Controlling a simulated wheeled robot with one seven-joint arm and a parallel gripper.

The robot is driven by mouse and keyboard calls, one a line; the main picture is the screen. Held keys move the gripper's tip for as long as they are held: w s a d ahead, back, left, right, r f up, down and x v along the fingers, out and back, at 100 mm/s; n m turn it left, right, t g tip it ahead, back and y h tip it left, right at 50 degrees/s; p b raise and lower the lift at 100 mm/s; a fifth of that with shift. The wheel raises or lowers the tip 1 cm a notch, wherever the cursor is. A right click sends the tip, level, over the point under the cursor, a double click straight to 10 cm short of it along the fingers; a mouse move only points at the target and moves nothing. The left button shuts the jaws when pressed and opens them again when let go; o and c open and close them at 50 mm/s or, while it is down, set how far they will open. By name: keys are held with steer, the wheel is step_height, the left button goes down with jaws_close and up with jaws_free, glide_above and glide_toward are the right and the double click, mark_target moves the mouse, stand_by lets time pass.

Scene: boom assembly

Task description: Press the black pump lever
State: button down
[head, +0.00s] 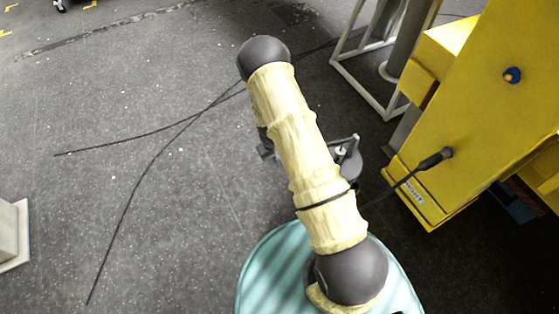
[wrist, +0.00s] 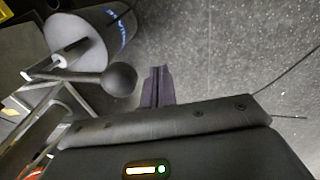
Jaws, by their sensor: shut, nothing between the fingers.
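The black pump lever (wrist: 122,79) shows in the wrist view as a dark rod with a round ball knob at its end. It extends from the left towards the middle of the picture, in front of a grey cylinder (wrist: 85,38). My gripper (wrist: 157,72) is shut and empty, its dark fingers just right of the ball knob. A small gap shows between knob and fingers in the picture; their difference in depth is hard to tell. In the head view I cannot make out the lever, and my arm largely hides the gripper.
A yellow machine (head: 480,110) with a black plug and cable (head: 435,159) stands at the right in the head view. A pale metal frame (head: 345,62) stands behind it around a grey post. Dark cables cross the floor at left, which is otherwise mostly clear.

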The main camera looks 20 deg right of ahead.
step_height(320, 180, up, 7)
steer(key=a, duration=0.1)
steer(key=shift+s+a, duration=0.2)
steer(key=shift+s, duration=0.05)
steer(key=shift+a, duration=0.1)
stand_by(0.5)
